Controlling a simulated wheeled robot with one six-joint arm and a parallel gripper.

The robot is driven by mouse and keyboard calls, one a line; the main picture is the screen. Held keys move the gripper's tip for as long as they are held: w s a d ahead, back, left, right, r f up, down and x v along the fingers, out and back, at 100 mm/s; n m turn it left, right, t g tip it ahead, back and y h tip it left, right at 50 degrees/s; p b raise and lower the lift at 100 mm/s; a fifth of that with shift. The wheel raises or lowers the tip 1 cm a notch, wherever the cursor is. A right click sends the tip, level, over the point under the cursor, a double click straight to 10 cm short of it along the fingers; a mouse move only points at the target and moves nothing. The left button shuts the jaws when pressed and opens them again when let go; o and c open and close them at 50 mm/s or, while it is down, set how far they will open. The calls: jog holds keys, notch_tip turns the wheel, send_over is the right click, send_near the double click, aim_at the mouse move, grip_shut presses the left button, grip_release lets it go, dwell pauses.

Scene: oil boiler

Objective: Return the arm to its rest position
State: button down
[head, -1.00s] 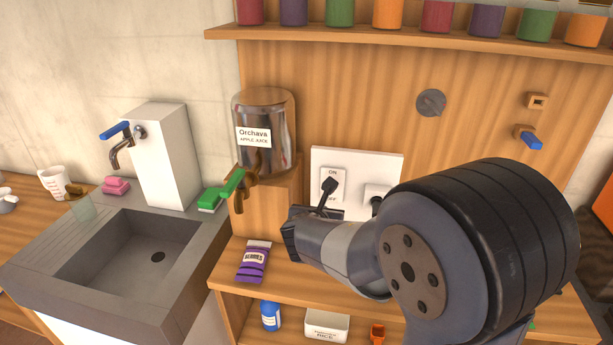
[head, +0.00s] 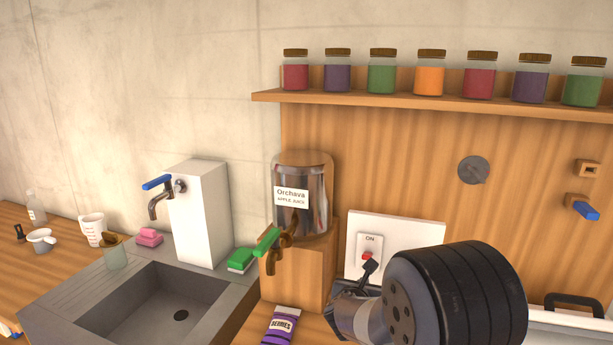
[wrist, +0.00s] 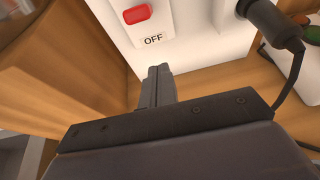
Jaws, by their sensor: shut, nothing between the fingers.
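My arm reaches in from the lower right in the head view, with a large black ribbed joint nearest the camera. My gripper (head: 370,266) is small and dark there, in front of the white wall panel, just below its red switch (head: 367,255). In the wrist view my gripper (wrist: 158,70) has its fingers together and empty, pointing toward the panel. The red switch (wrist: 137,14) shows beyond them, with the OFF label under it. A gap shows between the fingertips and the switch. My arm hides the panel's lower right part in the head view.
A metal juice dispenser (head: 302,190) stands on a wooden block left of my gripper. A black plug (wrist: 275,22) with a cable sits right of the switch. The sink (head: 150,310) is at lower left. A shelf of jars (head: 430,101) runs above.

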jog(key=shift+w+d+f+t+h+b, duration=0.2)
jog(key=shift+w+f+t+b, duration=0.55)
jog(key=shift+b, duration=1.3)
jog(key=shift+w+f+t+h+b, duration=0.25)
jog(key=shift+w+f+t+b, duration=0.55)
jog(key=shift+b, duration=1.2)
jog(key=shift+w+d+f+t+h+b, duration=0.1)
jog(key=shift+w+f+t+h+b, duration=0.25)
jog(key=shift+f+t+b, duration=1.2)
jog(key=shift+r+g+b, duration=0.4)
jog(key=shift+r+b, duration=0.05)
jog(key=shift+r, duration=0.3)
